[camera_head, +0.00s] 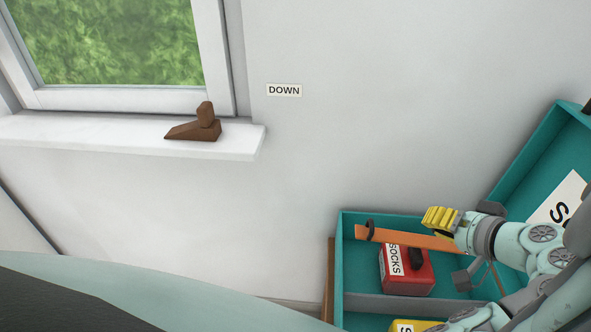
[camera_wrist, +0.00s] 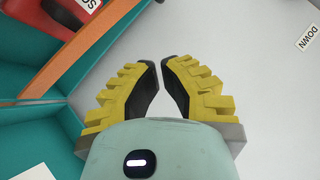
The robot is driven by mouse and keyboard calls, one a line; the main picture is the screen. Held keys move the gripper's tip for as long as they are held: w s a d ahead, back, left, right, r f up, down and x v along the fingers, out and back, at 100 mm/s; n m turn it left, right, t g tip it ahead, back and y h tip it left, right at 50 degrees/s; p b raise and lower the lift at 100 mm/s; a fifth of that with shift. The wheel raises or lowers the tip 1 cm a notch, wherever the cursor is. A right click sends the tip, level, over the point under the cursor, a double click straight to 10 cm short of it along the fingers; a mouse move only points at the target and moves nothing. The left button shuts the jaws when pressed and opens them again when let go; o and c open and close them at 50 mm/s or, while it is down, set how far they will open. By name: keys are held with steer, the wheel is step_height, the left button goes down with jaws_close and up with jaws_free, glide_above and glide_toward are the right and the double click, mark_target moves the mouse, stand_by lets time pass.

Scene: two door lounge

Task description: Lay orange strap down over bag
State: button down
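The orange strap (camera_head: 395,238) stretches across the upper part of the open teal bag (camera_head: 349,270), above a red SOCKS pack (camera_head: 408,274). A dark piece sits near its left end; its right end is hidden behind my gripper (camera_head: 440,217). The strap (camera_wrist: 88,42) also shows in the wrist view, left of my fingers and not between them. My yellow fingers (camera_wrist: 160,62) have dark pads with a narrow empty gap at the tips. Whether a finger touches the strap, I cannot tell.
The bag's raised lid (camera_head: 525,165) with a white label stands at the right, near my arm. A yellow pack (camera_head: 412,325) lies in the lower compartment. A brown wedge (camera_head: 195,130) rests on the windowsill. A DOWN sign (camera_head: 284,90) is on the bare wall.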

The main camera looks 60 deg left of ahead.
glide_above(376, 236)
steer(key=w+d, duration=0.3)
steer(key=f, duration=0.4)
steer(key=shift+s+a+f, duration=0.1)
steer(key=shift+a+f, duration=0.1)
steer(key=shift+f, duration=0.2)
steer(key=shift+s+a+f+p, duration=0.15)
steer(key=shift+s+a+f, duration=0.25)
steer(key=shift+f, duration=0.25)
steer(key=shift+s+a+f+p, duration=0.15)
steer(key=shift+s+a+f, duration=0.15)
steer(key=shift+a+f, duration=0.25)
steer(key=shift+s+a+f, duration=0.1)
steer(key=shift+s+f, duration=0.2)
steer(key=shift+f, duration=0.2)
steer(key=shift+f, duration=0.15)
steer(key=shift+t+h, duration=0.3)
steer(key=shift+h, duration=0.1)
steer(key=f+b, duration=0.3)
steer(key=f, duration=0.1)
steer(key=shift+s+a+b, duration=0.3)
steer(key=shift+s, duration=0.05)
steer(key=shift+r, duration=0.25)
